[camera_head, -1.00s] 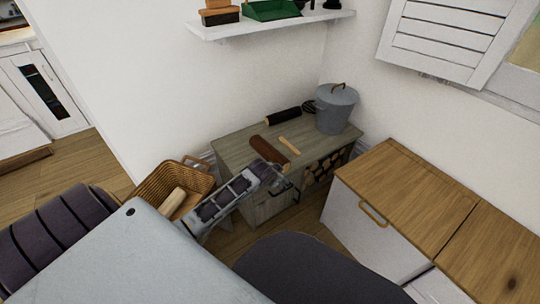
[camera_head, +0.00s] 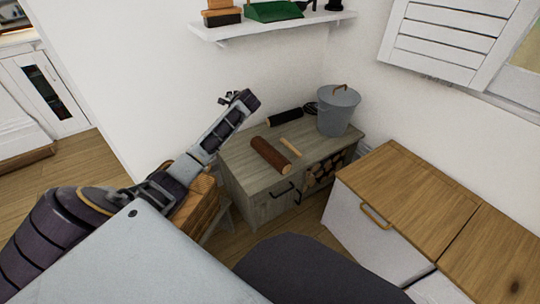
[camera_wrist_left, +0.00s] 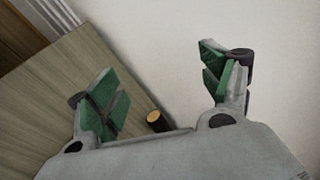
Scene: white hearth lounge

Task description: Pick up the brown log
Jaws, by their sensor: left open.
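The brown log (camera_head: 271,155) lies on top of the grey wooden cabinet (camera_head: 238,160), near its left front, in the head view. My left gripper (camera_head: 233,97) is raised near the wall, above and left of the log in the picture, apart from it. In the left wrist view its green-padded fingers (camera_wrist_left: 165,90) are spread with nothing between them. A dark log with a tan end (camera_wrist_left: 157,121) shows past the gripper body, mostly hidden; I cannot tell surely which log it is. My right gripper is not in view.
On the cabinet, a thin tan stick (camera_head: 291,144) lies beside the brown log, a black log (camera_head: 284,116) lies behind it, and a grey lidded bucket (camera_head: 338,111) stands at right. A wall shelf (camera_head: 275,26) hangs above.

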